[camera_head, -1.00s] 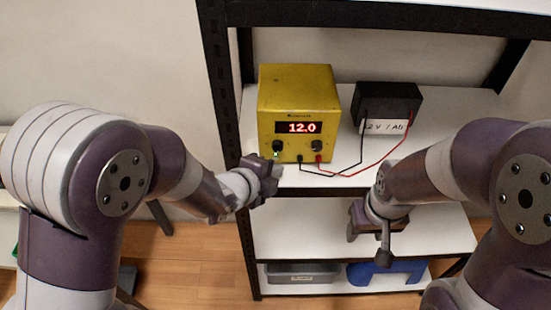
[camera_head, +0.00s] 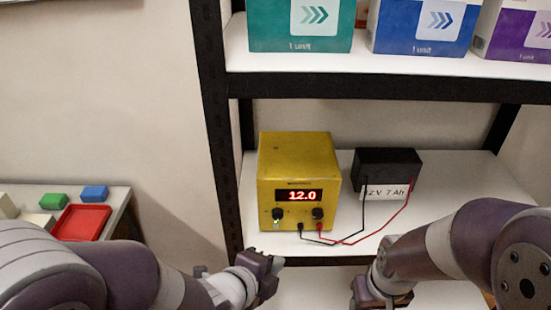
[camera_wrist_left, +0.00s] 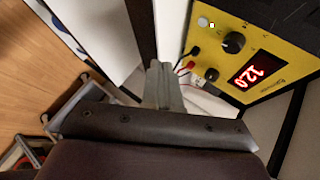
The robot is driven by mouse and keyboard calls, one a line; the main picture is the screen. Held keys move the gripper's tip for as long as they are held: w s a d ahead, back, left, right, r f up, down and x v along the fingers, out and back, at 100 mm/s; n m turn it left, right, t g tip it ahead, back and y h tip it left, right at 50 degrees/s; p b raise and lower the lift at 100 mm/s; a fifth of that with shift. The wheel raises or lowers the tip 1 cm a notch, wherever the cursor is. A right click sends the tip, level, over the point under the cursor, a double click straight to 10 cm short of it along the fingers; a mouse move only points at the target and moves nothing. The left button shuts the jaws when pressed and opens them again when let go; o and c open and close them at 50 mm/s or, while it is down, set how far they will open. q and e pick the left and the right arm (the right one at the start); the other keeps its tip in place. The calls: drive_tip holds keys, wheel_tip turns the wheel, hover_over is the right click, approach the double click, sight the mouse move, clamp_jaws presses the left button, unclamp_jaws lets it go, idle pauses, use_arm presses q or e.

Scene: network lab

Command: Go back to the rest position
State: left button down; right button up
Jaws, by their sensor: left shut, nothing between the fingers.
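My left gripper (camera_head: 268,264) is shut and empty, just in front of the shelf edge below the yellow power supply. In the left wrist view its closed fingers (camera_wrist_left: 163,88) point toward the power supply's front, apart from it. My right gripper (camera_head: 366,301) is at the bottom edge of the head view, in front of the shelf; its fingertips are too hidden to judge.
A black 12 V battery (camera_head: 388,163) stands right of the supply, joined by black and red leads. Teal (camera_head: 265,25), blue (camera_head: 385,25) and purple (camera_head: 500,30) boxes stand on the shelf above. A side table at left holds a red tray (camera_head: 82,222).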

use_arm(q)
drive_tip(key=s+a+f+n+g+y, duration=0.3)
drive_tip(key=f+n, duration=0.1)
drive_tip(key=n, duration=0.3)
drive_tip(key=s+a+r+n+g+y+p, duration=0.1)
drive_tip(key=s+a+r+n+g+p, duration=0.1)
drive_tip(key=a+n, duration=0.4)
drive_tip(key=s+a+r+n+g+y+p, duration=0.2)
drive_tip(key=a+r+n+g+p, duration=0.1)
drive_tip(key=a+n, duration=0.4)
drive_tip(key=shift+s+a+r+n+p, duration=0.2)
drive_tip(key=shift+r+n+p, duration=0.4)
drive_tip(key=shift+n+p, duration=0.45)
drive_tip(key=shift+d, duration=0.1)
